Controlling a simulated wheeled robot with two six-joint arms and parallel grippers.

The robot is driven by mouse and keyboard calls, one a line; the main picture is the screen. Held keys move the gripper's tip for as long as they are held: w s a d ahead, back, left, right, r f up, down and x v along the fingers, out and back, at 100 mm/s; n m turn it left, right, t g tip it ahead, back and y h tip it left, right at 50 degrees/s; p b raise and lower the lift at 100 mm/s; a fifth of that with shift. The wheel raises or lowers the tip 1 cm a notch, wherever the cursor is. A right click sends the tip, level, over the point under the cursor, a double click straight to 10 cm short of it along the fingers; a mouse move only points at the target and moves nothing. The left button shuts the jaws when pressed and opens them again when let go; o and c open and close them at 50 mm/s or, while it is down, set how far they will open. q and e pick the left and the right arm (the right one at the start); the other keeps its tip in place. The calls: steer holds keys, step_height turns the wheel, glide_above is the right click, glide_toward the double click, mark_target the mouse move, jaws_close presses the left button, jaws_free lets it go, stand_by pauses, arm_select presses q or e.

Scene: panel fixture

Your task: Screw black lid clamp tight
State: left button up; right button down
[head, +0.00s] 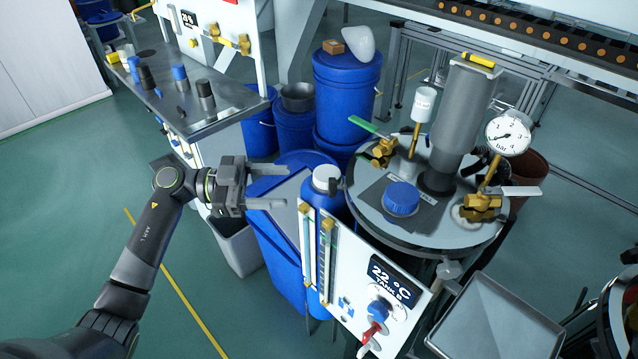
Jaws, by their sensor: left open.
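The round tank lid (378,217) is at the right of centre. It carries a blue screw cap (401,198), brass valves, a gauge and a grey column. A dark round part (486,162) shows behind the column near the gauge, partly hidden; I cannot tell if it is the black lid clamp. A grey knob-like clamp (448,270) sits at the lid's front edge. My left gripper (278,187) is open and empty, left of the lid and apart from it, its fingers pointing right near a white-capped blue bottle (326,179). My right gripper is not in view.
A panel (385,285) reading 22 °C hangs before the tank, with a red-handled valve below. A metal tray (495,325) is at the lower right. Blue barrels (345,95) stand behind. A bench (185,100) with black and blue knobs is upper left.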

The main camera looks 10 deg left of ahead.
mark_target(319, 200)
arm_select(q)
steer(key=d, duration=0.3)
steer(key=w+d, duration=0.1)
steer(key=d, duration=0.4)
steer(key=shift+w+d, duration=0.15)
steer(key=shift+d, duration=0.15)
steer(key=c, duration=1)
